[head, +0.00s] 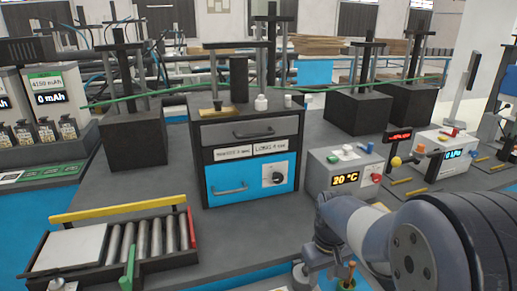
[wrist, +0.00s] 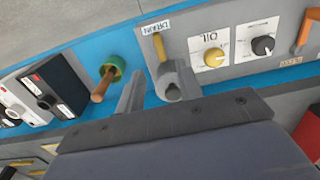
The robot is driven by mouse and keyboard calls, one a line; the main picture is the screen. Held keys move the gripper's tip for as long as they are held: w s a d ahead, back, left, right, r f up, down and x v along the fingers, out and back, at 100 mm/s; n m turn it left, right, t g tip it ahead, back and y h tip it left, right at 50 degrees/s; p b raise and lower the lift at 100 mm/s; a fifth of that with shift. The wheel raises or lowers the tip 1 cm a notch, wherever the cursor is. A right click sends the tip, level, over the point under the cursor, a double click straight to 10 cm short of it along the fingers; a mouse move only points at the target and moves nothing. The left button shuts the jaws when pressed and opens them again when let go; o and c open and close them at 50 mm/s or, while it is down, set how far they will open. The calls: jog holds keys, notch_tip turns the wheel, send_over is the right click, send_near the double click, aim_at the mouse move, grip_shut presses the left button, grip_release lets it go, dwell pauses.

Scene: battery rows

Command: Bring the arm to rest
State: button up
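My arm comes in from the right of the head view, bends over the front edge of the bench and points down near the bottom middle. In the wrist view my gripper (wrist: 158,72) shows two grey fingers with a gap between them. It is open, and I see nothing held. Behind the fingers is a panel with a yellow lever (wrist: 159,46) marked DRAIN and a grey spout (wrist: 168,84) close to the right finger. The fingertips are hard to make out in the head view.
A blue-fronted drawer cabinet (head: 252,160) stands mid-bench. A roller tray (head: 190,258) lies front left. A 20 °C box (head: 342,158) and another display box (head: 446,150) stand near my arm. Black press stands (head: 130,145) are farther back. Bare bench (head: 235,235) lies before the cabinet.

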notch_tip(320, 180, down, 9)
jog(key=shift+f+b, duration=0.1)
jog(key=shift+b, duration=0.25)
jog(key=shift+w+f+m, duration=0.1)
jog(key=shift+m, duration=0.2)
jog(key=m, duration=0.8)
jog(key=shift+m, duration=0.4)
